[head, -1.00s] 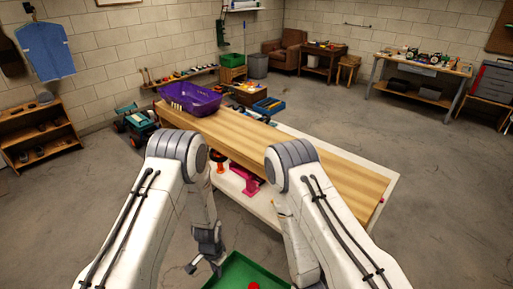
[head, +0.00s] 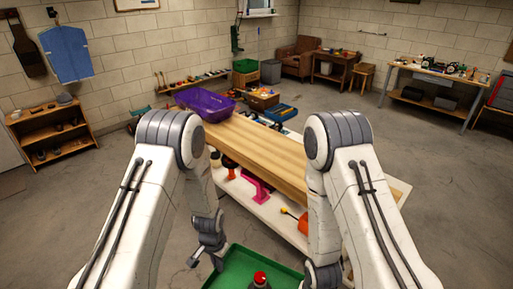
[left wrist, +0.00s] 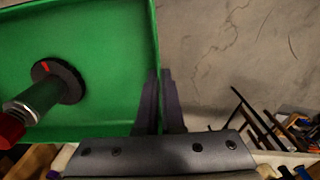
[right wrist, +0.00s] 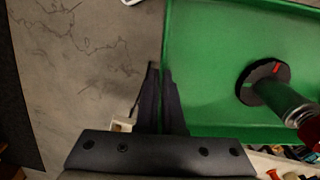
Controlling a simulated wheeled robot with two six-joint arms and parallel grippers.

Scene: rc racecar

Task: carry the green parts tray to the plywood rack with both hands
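The green parts tray (head: 236,258) is at the bottom of the head view, cut off by the frame edge. A dark upright part with a red top (head: 260,279) stands in it. My left gripper (left wrist: 159,75) is closed around one side wall of the tray. My right gripper (right wrist: 160,72) is closed around the opposite wall. In the head view the left gripper (head: 205,258) is at the tray's left edge; the right one is mostly hidden by its arm. A low wooden rack (head: 52,140), likely the plywood rack, stands against the left wall.
A wood-topped bench (head: 262,150) with a white lower shelf (head: 283,226) lies just ahead, a purple basket (head: 205,104) at its far end. Open concrete floor (head: 110,150) lies between bench and rack. A workbench (head: 435,88) is at the back right.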

